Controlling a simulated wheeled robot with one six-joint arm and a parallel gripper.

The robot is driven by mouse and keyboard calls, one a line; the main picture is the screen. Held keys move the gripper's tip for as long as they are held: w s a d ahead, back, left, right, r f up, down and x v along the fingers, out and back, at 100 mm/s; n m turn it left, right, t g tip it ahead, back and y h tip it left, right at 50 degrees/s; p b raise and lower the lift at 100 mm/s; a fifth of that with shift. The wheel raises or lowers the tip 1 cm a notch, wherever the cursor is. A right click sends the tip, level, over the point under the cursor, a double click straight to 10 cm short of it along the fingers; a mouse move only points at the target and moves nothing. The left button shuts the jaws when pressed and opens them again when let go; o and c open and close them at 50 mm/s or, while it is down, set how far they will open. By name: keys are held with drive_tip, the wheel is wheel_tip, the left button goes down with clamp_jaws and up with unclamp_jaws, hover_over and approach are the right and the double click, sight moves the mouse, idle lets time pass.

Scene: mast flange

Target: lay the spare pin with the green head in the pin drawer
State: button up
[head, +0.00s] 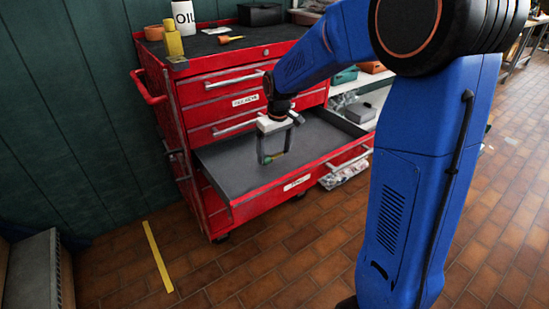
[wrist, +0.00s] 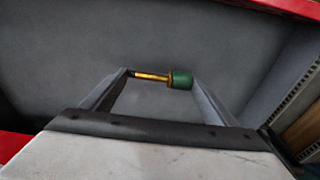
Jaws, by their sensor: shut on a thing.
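The spare pin (wrist: 155,76) has a brass shaft and a green head (wrist: 181,79). My gripper (wrist: 160,77) is shut on it, with the pin lying crosswise between the fingertips and its head at the right finger. In the head view my gripper (head: 270,158) points down inside the outline of the open red drawer (head: 262,204), and the pin's green head shows small at the fingertips. The drawer has a dark grey floor (head: 225,162) and is pulled out of the red cabinet. I cannot tell whether the pin touches the floor.
The drawer floor looks empty around my gripper. Closed drawers (head: 235,83) rise behind it. A white OIL can (head: 184,17), a yellow bottle (head: 172,40) and an orange-handled tool (head: 230,39) stand or lie on the cabinet top. A shelf with boxes (head: 360,112) is at right.

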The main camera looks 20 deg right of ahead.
sight(275, 156)
drive_tip(key=shift+f, duration=1.55)
drive_tip(key=shift+f, duration=0.1)
drive_tip(key=o, duration=1.1)
wheel_tip(275, 156, up, 12)
drive_tip(key=s, duration=0.1)
drive_tip(key=s+d+r+m+t, duration=0.1)
drive_tip(key=s+d+r, duration=0.1)
drive_tip(key=s, duration=0.7)
drive_tip(key=s+d+r+m+t, duration=0.1)
drive_tip(key=s+r, duration=0.1)
drive_tip(key=s, duration=0.6)
drive_tip(key=shift+m+t, duration=0.7)
drive_tip(key=shift+m, duration=0.1)
drive_tip(key=s+f, duration=0.1)
drive_tip(key=s, duration=0.4)
drive_tip(key=s+d+f, duration=0.1)
drive_tip(key=s, duration=0.5)
drive_tip(key=s+d+f, duration=0.1)
drive_tip(key=s+f, duration=0.1)
drive_tip(key=s, duration=0.3)
drive_tip(key=shift+s+d, duration=0.1)
drive_tip(key=shift+s, duration=0.2)
